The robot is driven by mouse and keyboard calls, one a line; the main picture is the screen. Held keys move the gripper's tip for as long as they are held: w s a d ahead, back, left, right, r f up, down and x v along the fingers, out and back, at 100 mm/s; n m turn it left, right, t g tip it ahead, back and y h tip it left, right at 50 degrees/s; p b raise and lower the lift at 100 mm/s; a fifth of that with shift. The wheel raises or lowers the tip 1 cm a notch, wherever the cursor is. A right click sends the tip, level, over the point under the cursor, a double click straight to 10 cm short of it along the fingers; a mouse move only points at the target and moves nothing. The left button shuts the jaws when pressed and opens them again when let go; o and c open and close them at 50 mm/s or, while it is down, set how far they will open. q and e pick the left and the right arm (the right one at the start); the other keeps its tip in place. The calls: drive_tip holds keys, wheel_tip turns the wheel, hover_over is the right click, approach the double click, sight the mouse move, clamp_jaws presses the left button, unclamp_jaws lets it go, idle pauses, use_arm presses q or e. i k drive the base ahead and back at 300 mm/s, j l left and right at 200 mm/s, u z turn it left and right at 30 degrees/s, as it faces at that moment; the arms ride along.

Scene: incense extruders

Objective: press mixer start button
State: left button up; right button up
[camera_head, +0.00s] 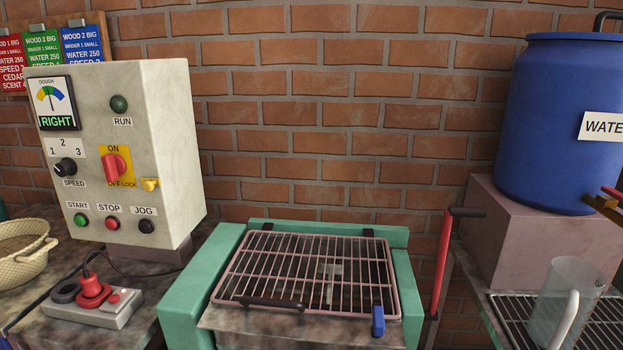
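The mixer control box (147,155) is a pale cabinet on the left, against the brick wall. Its green START button (81,219) is at the lower left of the front face, left of the red STOP button (112,223) and the black JOG button (146,226). Above them are the black SPEED knob (65,166), the red ON/OFF switch (116,167) on a yellow plate, and the dark green RUN lamp (119,104). The dough gauge (52,102) reads RIGHT. Neither of my grippers shows in the head view.
A green-framed mixer with a wire grid lid (308,270) stands right of the box. A grey socket block with a red plug (92,294) lies before the box. A wicker basket (22,250) is at far left. A blue water barrel (560,110) and clear jug (565,305) are right.

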sight(79, 221)
drive_tip(key=u, duration=1.3)
